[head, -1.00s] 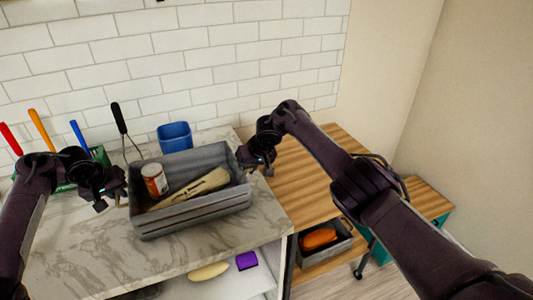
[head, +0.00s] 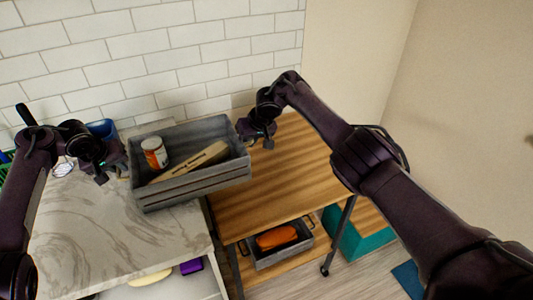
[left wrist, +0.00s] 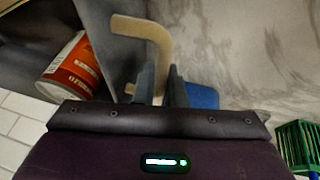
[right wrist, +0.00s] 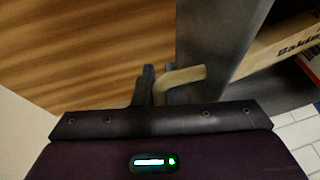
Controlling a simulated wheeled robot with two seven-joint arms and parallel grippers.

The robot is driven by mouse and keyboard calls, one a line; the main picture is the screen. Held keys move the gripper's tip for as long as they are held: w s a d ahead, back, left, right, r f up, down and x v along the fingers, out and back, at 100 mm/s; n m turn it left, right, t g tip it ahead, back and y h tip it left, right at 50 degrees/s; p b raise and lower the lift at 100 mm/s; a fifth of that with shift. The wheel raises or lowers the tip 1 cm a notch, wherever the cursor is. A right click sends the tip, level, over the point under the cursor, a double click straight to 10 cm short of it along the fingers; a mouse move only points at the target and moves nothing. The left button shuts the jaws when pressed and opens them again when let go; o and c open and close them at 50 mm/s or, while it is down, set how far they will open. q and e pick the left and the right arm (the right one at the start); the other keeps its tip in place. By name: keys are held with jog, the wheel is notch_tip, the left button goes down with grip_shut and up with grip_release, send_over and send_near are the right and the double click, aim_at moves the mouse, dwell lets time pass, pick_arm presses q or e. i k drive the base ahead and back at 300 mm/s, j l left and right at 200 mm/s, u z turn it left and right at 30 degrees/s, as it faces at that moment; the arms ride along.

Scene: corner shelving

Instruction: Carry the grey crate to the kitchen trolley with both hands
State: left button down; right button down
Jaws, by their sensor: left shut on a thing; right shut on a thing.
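The grey crate (head: 190,192) is held between my two grippers in the head view, above the gap between the marble counter and the kitchen trolley (head: 250,205). It holds a jar with an orange label (head: 154,153) and a light brown packet (head: 190,163). My left gripper (head: 118,163) is shut on the crate's left handle, a tan bar (left wrist: 155,40) in the left wrist view. My right gripper (head: 252,132) is shut on the right handle (right wrist: 180,77), seen in the right wrist view. The trolley's wooden top is bare where visible.
The marble counter (head: 100,230) lies at left, with a blue container (head: 103,129) at its back against the tiled wall. A small grey bin (head: 283,252) with an orange thing sits on the trolley's lower shelf. A teal box (head: 360,240) stands right of the trolley.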

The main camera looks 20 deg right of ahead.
aim_at(269, 160)
jog(key=i+l, duration=0.1)
jog(key=l, duration=0.85)
jog(key=i+l, duration=0.15)
jog(key=l, duration=0.35)
